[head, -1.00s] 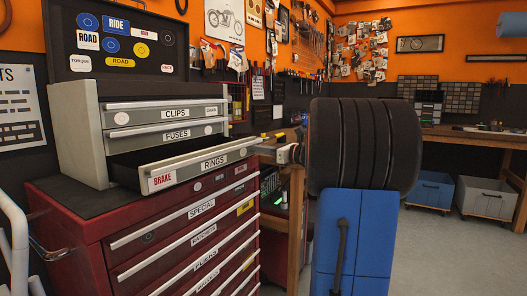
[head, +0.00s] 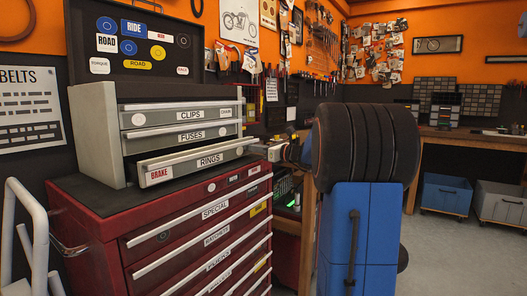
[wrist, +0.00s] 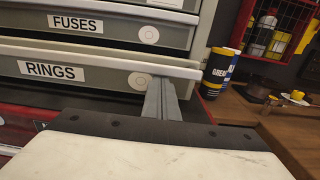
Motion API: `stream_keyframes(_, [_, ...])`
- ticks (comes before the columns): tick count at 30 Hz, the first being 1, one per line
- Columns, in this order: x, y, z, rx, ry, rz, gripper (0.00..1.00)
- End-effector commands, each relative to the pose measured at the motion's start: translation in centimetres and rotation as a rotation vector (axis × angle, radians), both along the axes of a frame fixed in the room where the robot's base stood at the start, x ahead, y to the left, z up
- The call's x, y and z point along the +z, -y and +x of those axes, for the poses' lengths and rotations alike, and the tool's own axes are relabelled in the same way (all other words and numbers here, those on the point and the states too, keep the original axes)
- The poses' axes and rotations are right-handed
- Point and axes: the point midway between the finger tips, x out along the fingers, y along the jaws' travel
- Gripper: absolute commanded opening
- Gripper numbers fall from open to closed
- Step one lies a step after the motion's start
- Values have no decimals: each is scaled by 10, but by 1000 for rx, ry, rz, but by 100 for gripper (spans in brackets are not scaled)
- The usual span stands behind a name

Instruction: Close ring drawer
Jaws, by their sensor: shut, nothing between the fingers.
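The ring drawer (head: 197,163), labelled RINGS, is the lowest of three grey drawers in the small chest on the red tool cabinet. Its front stands a little proud of the FUSES drawer (head: 185,140) above. In the wrist view the RINGS front (wrist: 100,72) runs across the upper part, with a pale handle lip along its top. My gripper (wrist: 162,85) has its grey fingers together at the right part of this front, by the round sticker, and they appear to touch it. In the head view my gripper (head: 260,150) is at the drawer's right end, small and partly hidden.
The red cabinet (head: 95,218) below has several drawers with long handles. A white tubular frame (head: 38,235) stands at the left.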

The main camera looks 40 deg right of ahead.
Motion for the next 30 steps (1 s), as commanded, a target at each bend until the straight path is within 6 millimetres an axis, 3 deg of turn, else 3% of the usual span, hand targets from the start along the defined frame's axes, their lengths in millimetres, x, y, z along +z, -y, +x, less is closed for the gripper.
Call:
stream_keyframes(6, [-1, -17, 46, 3, -1, 0, 0])
stream_keyframes(12, [0, -26, 73, 1, 0, 0, 0])
stream_keyframes(19, [0, -31, 86, 0, 1, -1, 0])
stream_keyframes(30, [3, -32, 90, -1, 4, 0, 0])
